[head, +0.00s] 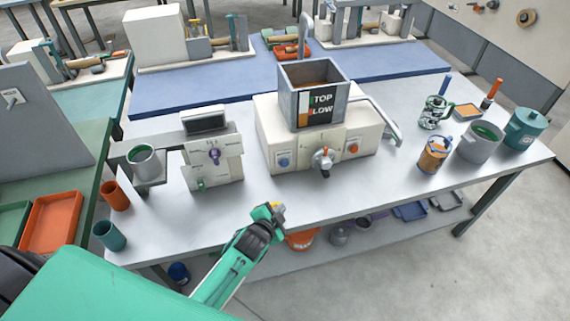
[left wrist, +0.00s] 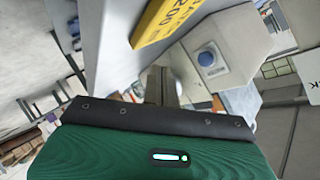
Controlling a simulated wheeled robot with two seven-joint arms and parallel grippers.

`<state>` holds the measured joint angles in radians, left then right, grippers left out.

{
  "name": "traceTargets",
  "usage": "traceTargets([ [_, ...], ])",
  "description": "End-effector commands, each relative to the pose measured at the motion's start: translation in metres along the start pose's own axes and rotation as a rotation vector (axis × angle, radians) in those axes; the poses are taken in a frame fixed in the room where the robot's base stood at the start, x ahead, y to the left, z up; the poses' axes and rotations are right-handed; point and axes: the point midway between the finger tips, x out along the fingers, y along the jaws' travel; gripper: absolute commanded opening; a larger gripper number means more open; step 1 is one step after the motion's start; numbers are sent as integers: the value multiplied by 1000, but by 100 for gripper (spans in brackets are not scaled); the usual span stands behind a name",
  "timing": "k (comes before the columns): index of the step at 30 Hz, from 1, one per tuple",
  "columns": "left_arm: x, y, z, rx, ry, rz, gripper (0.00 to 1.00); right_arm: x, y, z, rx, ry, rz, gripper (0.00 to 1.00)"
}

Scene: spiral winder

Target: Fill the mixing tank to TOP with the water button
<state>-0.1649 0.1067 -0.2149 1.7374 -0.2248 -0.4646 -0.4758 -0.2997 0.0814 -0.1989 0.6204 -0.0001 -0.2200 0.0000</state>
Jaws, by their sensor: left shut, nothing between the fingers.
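The mixing tank (head: 300,104) is a grey open-topped box on a cream machine (head: 267,136). Its front panel reads TOP above LOW, with a narrow strip beside the words; its exact level is too small to read. The inside looks brownish. A blue button (head: 284,162) is on the machine's front left and an orange-red button (head: 353,147) on its right. My left gripper (head: 278,208) is shut and empty, below and in front of the blue button. In the left wrist view, the closed fingers (left wrist: 161,84) point up beside the blue button (left wrist: 207,57), apart from it.
A tap-like valve (head: 323,160) sticks out between the buttons. A smaller machine with a screen (head: 207,122) stands left. Several cups and cans, including a teal can (head: 525,130), stand right. The table's front strip is mostly clear. A yellow label (left wrist: 165,20) shows near the fingers.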

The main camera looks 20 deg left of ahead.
Motion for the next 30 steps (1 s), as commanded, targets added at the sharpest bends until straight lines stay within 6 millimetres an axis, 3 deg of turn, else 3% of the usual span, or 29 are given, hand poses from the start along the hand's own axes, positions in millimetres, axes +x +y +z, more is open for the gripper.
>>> traceTargets([
  [4, 29, -11, -24, 138, 123, -72, 0, -1, -3, -1, 1, 0, -3, 36],
  [10, 44, -16, -41, 234, 209, -124, 0, -2, -4, -1, 1, 0, -5, 36],
  [23, 47, -18, -41, 242, 215, -128, 0, -1, -4, 0, 0, 0, -4, 36],
  [30, 63, -34, -36, 244, 216, -130, 0, 6, -1, 1, -1, -1, -1, 36],
])
